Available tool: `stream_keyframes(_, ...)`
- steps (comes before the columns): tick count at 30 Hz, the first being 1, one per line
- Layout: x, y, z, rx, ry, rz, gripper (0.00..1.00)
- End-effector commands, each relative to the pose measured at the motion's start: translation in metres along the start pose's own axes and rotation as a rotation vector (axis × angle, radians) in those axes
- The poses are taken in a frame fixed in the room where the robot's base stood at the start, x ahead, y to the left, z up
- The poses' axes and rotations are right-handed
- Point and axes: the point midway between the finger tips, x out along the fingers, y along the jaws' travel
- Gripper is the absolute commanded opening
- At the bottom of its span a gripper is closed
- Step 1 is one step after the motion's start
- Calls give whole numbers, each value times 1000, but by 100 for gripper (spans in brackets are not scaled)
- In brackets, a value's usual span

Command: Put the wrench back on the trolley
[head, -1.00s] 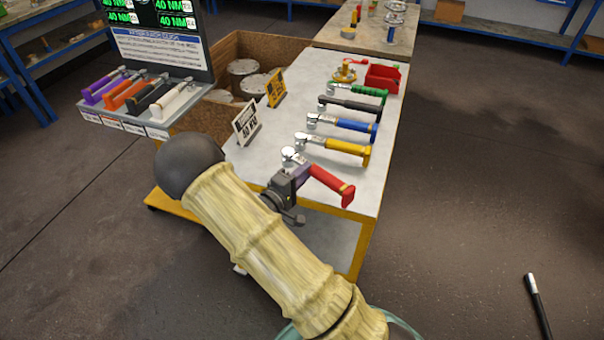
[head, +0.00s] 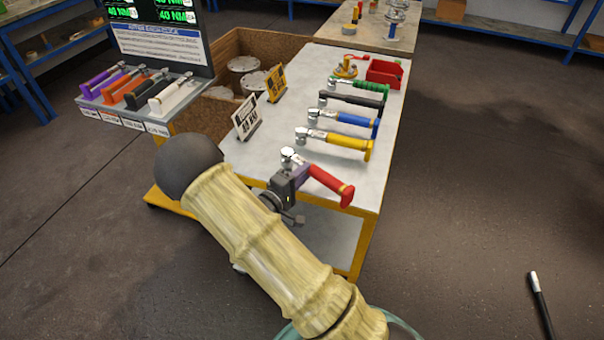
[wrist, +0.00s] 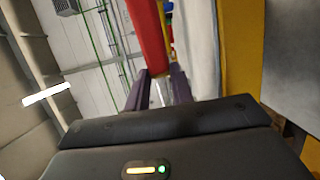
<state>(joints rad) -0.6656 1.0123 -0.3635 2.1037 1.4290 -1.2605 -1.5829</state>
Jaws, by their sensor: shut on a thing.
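The red-handled wrench (head: 331,184) is in my gripper (head: 298,178) at the near edge of the trolley (head: 290,130). My gripper is shut on the wrench's metal shaft, and the silver head points up and left in the head view. In the wrist view the red handle (wrist: 147,40) rises from between the two dark fingers (wrist: 160,92). Wrenches with yellow (head: 347,140), blue (head: 353,118), black (head: 360,98) and green (head: 374,83) handles lie in a row on the trolley top. I cannot tell whether the held wrench touches the top.
Two small signs, white (head: 247,118) and yellow (head: 276,82), stand on the trolley's left side. A red bin (head: 384,72) sits at its far end. A rack of more wrenches (head: 128,100) and a wooden crate (head: 222,46) stand left.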

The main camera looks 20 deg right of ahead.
Motion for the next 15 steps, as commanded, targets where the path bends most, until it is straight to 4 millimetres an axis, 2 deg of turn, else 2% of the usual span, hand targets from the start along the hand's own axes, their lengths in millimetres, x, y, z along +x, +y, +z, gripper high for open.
stream_keyframes(14,0,-6,0,1,-1,3,0)
stream_keyframes(15,0,-6,0,1,-1,3,29)
